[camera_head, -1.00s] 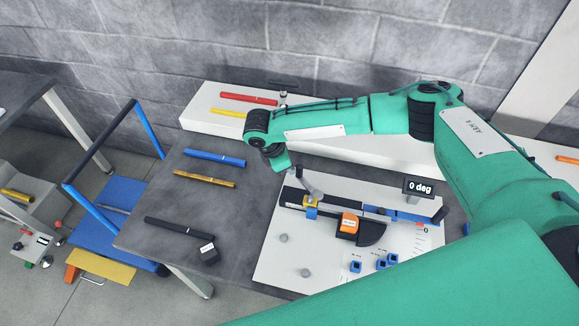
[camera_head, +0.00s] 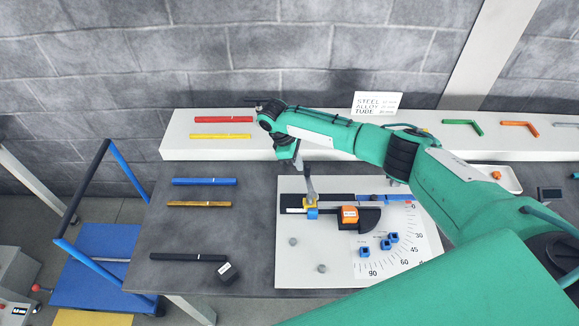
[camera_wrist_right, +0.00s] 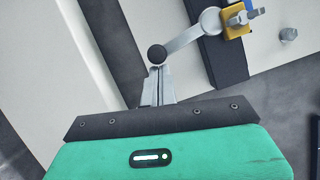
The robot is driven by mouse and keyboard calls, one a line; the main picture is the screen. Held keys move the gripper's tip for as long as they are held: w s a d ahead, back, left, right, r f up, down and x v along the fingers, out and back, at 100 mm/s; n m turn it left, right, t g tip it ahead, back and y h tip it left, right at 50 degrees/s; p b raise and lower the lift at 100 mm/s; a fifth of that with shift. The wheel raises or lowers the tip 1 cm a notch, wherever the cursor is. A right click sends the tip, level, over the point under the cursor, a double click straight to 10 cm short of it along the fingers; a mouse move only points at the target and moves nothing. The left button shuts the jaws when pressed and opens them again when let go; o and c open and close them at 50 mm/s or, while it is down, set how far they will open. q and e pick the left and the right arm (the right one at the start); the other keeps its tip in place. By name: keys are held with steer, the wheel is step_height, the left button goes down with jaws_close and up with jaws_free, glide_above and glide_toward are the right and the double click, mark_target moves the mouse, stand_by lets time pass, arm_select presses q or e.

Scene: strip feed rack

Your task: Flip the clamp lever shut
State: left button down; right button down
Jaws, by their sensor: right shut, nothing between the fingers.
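The clamp (camera_head: 311,207) is a small yellow and blue block on the black bar of the white fixture board. Its grey lever (camera_head: 309,185) stands up from it, toward my right gripper. In the wrist view the lever (camera_wrist_right: 184,39) runs from a round pivot beside the yellow clamp block (camera_wrist_right: 236,24) to a black ball knob (camera_wrist_right: 157,54). My right gripper (camera_wrist_right: 158,72) is shut and empty, its fingertips right at the knob; whether they touch it I cannot tell. In the head view my right gripper (camera_head: 298,160) is above and behind the clamp. My left gripper is out of view.
An orange block (camera_head: 348,215) sits on the bar right of the clamp. Several small blue blocks (camera_head: 386,245) lie by the angle scale. Blue (camera_head: 204,182), brass (camera_head: 199,204) and black (camera_head: 188,257) bars lie on the dark table at left. A white shelf (camera_head: 180,148) stands behind.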

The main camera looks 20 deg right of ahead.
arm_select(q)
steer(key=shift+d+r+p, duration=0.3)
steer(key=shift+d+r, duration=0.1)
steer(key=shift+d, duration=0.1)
arm_select(e)
steer(key=shift+d, duration=0.85)
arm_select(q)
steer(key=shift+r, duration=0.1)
